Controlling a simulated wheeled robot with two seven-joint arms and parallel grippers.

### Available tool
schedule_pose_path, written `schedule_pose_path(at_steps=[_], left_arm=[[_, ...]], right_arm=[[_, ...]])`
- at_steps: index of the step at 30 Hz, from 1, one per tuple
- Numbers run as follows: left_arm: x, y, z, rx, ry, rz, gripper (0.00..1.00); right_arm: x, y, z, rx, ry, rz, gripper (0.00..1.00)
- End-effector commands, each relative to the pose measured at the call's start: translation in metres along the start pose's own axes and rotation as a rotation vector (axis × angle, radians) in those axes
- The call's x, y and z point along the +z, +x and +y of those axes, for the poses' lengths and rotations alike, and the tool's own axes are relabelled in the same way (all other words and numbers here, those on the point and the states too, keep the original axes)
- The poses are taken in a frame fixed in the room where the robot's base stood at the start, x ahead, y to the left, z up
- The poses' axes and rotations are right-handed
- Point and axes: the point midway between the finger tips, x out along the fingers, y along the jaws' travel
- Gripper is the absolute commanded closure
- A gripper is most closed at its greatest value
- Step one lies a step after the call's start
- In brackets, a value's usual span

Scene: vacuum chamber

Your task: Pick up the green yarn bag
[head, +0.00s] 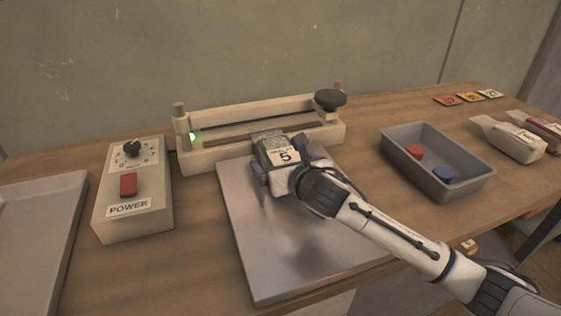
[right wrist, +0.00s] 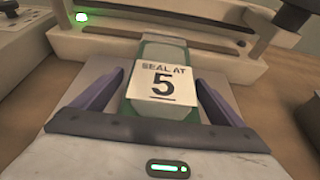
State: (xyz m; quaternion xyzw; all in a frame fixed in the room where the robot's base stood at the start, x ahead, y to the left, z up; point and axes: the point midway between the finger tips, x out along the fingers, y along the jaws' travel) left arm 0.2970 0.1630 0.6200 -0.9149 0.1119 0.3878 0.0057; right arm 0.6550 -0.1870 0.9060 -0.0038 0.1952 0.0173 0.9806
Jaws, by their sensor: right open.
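The green yarn bag (head: 266,145) has a pale label reading "SEAL AT 5". It sits at the far end of the metal plate, close in front of the sealer bar. My right gripper (head: 281,167) is over it, with its arm coming from the lower right. In the right wrist view the bag (right wrist: 163,52) lies between the two purple fingers of the gripper (right wrist: 158,100). The fingers are apart, with a gap on each side of the bag. The bag's near end is partly hidden by the gripper. My left gripper is not in view.
The sealer (head: 225,152) with a black knob and green light stands behind the metal plate (head: 290,255). A power box (head: 135,190) is at left, beside a metal tray (head: 35,235). A grey bin (head: 468,180) holds red and blue discs. Pale packages (head: 515,140) lie at far right.

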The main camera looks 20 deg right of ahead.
Motion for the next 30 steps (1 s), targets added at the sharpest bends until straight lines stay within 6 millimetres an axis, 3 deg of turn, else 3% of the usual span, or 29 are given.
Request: schedule_pose_path(at_steps=[7, 17, 25, 30], left_arm=[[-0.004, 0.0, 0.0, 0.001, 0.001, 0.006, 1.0], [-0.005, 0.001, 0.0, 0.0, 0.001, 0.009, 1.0], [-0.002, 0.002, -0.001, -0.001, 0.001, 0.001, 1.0], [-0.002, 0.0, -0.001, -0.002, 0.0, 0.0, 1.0]], right_arm=[[0.0, 0.001, 0.0, 0.0, 0.0, 0.0, 0.09], [0.002, 0.001, 0.0, 0.0, 0.001, -0.004, 0.65], [0.004, 0.0, 0.0, 0.001, 0.001, -0.004, 0.66], [0.017, -0.005, -0.001, -0.001, 0.0, -0.006, 0.66]])
